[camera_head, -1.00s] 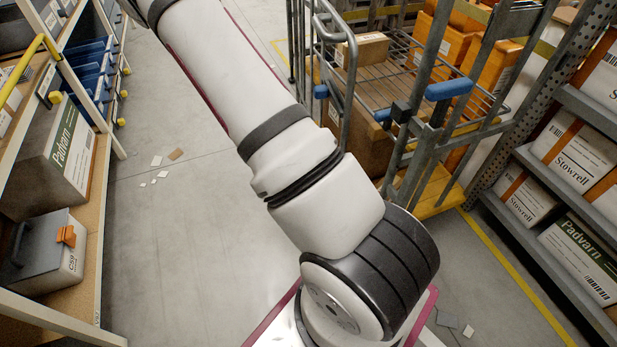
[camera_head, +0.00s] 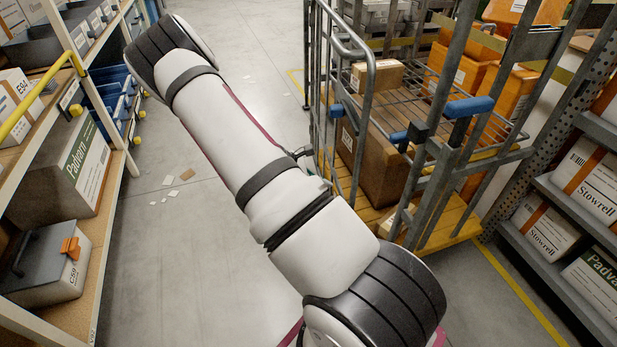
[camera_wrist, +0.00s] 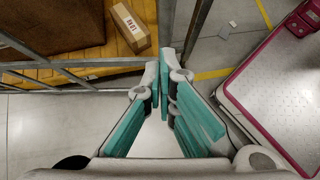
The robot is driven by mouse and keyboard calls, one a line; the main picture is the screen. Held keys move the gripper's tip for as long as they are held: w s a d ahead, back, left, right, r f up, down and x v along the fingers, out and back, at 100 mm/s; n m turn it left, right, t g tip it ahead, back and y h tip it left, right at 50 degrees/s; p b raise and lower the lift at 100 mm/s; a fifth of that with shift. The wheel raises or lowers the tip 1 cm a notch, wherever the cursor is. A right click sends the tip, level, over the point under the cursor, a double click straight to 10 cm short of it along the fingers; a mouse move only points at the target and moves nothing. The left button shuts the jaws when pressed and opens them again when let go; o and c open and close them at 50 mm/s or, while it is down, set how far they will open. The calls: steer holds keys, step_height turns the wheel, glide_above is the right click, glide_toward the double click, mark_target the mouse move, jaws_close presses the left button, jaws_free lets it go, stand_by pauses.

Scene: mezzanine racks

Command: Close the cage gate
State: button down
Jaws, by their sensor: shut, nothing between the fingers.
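The roll cage with grey tubular sides stands right of centre in the head view. The gate panel, which I take to be the tall tubular frame (camera_head: 368,92) on its left side, stands upright beside my arm. How far it is swung cannot be told clearly. Blue grips (camera_head: 470,107) sit on the cage's front posts. In the wrist view, my gripper (camera_wrist: 166,78) has its teal-padded fingers together at the tips, with nothing between them. A metal bar (camera_wrist: 70,63) runs just left of the fingertips; contact cannot be told. In the head view, my arm mostly hides the gripper.
Cartons (camera_head: 375,75) and orange bins (camera_head: 512,95) fill the cage area. A shelf rack (camera_head: 105,235) with boxes lines the left; another rack (camera_head: 560,205) stands right. Paper scraps (camera_head: 187,175) lie on the floor. The left aisle is otherwise clear.

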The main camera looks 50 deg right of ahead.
mark_target(354, 170)
steer(key=shift+s+d, duration=1.35)
steer(key=shift+d, duration=0.15)
steer(key=shift+d, duration=0.1)
steer(key=s+d+p, duration=0.1)
steer(key=s+d, duration=0.9)
steer(key=d, duration=0.2)
steer(key=shift+s+d, duration=0.2)
steer(key=shift+s, duration=0.2)
steer(key=shift+r, duration=0.1)
steer(key=w+a+r, duration=0.2)
steer(key=a, duration=0.1)
steer(key=w+a+r+p, duration=0.1)
steer(key=w+a+r, duration=0.1)
steer(key=w+a, duration=0.1)
steer(key=w+a+r, duration=0.2)
steer(key=a, duration=0.2)
steer(key=shift+w+a+r, duration=0.2)
steer(key=shift+a, duration=0.2)
